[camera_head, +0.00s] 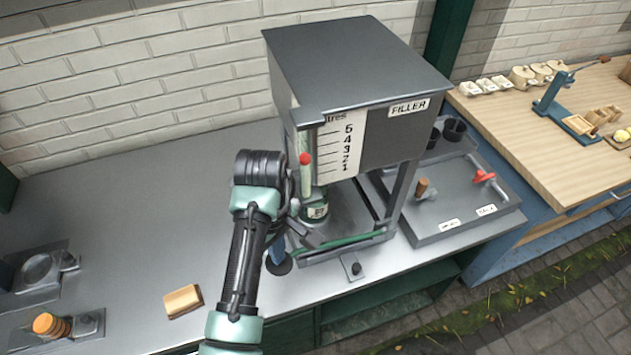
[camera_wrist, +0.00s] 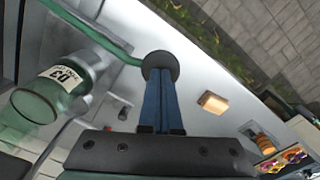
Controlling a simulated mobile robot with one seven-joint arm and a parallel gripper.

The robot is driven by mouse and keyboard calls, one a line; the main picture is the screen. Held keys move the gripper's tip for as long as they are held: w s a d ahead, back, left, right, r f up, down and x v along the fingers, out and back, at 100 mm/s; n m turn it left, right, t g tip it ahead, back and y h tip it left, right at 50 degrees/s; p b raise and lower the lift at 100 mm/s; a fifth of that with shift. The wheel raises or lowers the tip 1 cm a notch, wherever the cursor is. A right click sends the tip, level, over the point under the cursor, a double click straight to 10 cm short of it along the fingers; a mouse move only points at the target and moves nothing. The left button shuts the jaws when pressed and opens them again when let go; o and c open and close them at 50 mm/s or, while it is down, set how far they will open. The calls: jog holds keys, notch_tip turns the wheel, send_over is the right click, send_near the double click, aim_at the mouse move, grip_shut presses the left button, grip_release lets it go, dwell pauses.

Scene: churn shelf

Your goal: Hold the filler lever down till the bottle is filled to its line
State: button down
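The grey filler (camera_head: 345,80) stands on the bench, with a numbered scale and a sight tube holding a red float (camera_head: 305,158). A green glass bottle (camera_head: 317,211) with a white label stands under it; it also shows in the wrist view (camera_wrist: 42,100). Its liquid level and line cannot be made out. The green filler lever (camera_head: 345,243) runs low across the front to a black knob (camera_head: 279,266), also in the wrist view (camera_wrist: 160,64). My gripper (camera_head: 277,258) is shut, its two blue fingers together, tips at the knob; contact looks likely but is partly hidden.
A wooden block (camera_head: 183,300) lies on the bench to the left. A grey tray (camera_head: 445,215) with a red-handled tap and a wooden-handled one is on the right. A stack of orange-brown discs (camera_head: 50,325) stands at lower left. The left bench is mostly clear.

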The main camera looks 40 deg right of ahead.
aim_at(278, 267)
jog(key=shift+f+b, duration=0.35)
jog(key=shift+f, duration=0.95)
jog(key=shift+a+f, duration=0.15)
jog(key=shift+f, duration=0.55)
jog(key=shift+f+b, duration=0.1)
jog(key=shift+b, duration=0.2)
jog(key=shift+w+a+f, duration=0.1)
jog(key=shift+f, duration=0.7)
jog(key=shift+f+b, duration=0.5)
jog(key=shift+f, duration=0.2)
